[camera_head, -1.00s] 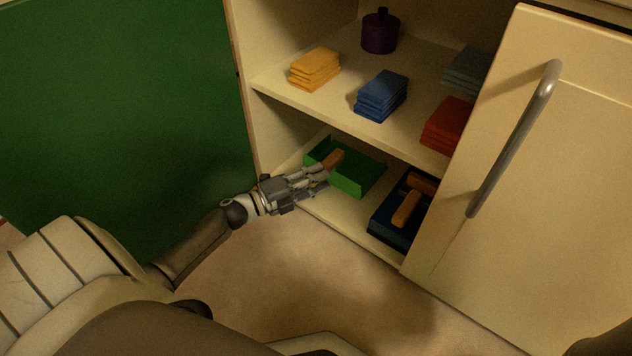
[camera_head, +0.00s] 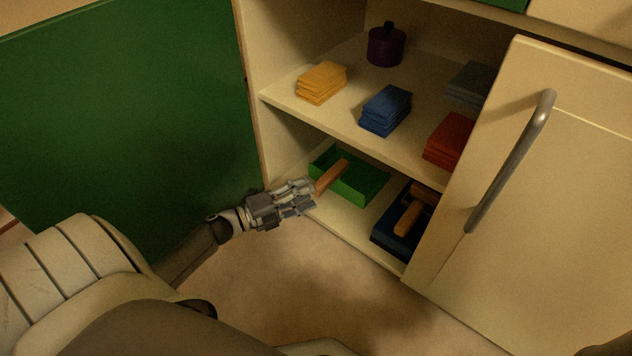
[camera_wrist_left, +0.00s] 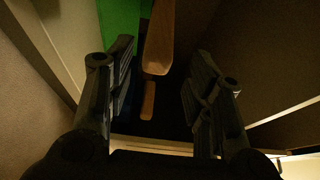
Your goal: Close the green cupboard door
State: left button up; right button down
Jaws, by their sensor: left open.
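The green cupboard door (camera_head: 120,120) stands wide open at the left of the cream cupboard in the head view. Its hinge edge is beside the cupboard's left side wall. My left gripper (camera_head: 309,196) is open and empty, in front of the bottom shelf, to the right of the door. Its fingertips are close to a brown wooden handle (camera_head: 331,177) that lies in a green tray (camera_head: 362,190). In the left wrist view, the handle (camera_wrist_left: 159,40) shows beyond and between the spread fingers (camera_wrist_left: 160,75). My right gripper is not in view.
A closed cream door (camera_head: 560,200) with a grey bar handle (camera_head: 510,165) covers the cupboard's right part. A dark blue tray (camera_head: 392,240) with wooden-handled things is on the bottom shelf. Folded cloths and a purple pot (camera_head: 386,46) are on the shelf above. The floor (camera_head: 300,270) in front is clear.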

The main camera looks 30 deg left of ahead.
aim_at(133, 116)
jog(key=k, duration=1)
